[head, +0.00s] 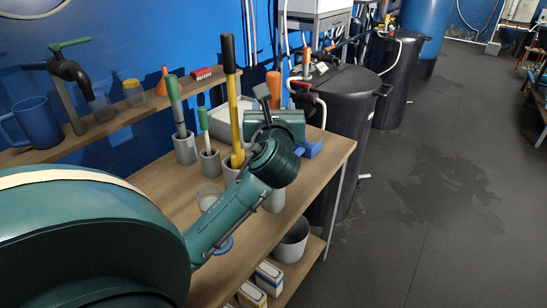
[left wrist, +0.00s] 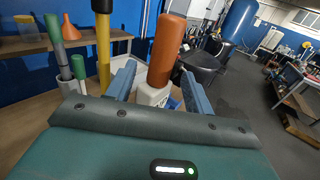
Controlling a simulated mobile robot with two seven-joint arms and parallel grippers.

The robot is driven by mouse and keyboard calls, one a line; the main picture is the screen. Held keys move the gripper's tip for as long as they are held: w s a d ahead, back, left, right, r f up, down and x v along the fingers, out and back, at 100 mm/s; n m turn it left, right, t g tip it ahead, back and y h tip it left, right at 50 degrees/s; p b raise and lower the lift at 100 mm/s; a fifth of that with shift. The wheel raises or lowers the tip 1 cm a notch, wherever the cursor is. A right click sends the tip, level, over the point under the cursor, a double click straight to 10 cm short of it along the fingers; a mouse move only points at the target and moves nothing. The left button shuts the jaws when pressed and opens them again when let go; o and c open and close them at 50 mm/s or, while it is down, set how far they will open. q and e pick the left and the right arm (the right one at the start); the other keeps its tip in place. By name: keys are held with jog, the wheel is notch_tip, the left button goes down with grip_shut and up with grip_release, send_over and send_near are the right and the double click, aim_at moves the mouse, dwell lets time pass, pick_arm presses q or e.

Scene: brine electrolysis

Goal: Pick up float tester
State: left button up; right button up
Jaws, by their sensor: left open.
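Several upright handled tools stand in holders on the wooden bench; I cannot tell for sure which is the float tester. An orange-handled one (left wrist: 167,50) rises from a whitish holder (left wrist: 152,95) between the fingers of my left gripper (left wrist: 158,72) in the left wrist view. The jaws are open, with one blue finger on each side, and contact is not visible. In the head view the orange handle (head: 273,82) shows just beyond my left gripper (head: 272,103), whose body hides the lower part. My right gripper is not in view.
A yellow tool with a black grip (head: 233,95) stands close left of my gripper. Green-handled tools (head: 176,100) stand in grey holders further left. A clear glass (head: 208,196) is on the bench. A black barrel (head: 348,105) stands beyond; open floor (head: 440,200) lies right.

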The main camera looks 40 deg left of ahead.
pick_arm(q)
jog(key=shift+x, duration=2.75)
jog(key=shift+c, duration=0.3)
grip_shut()
jog(key=shift+r, duration=0.1)
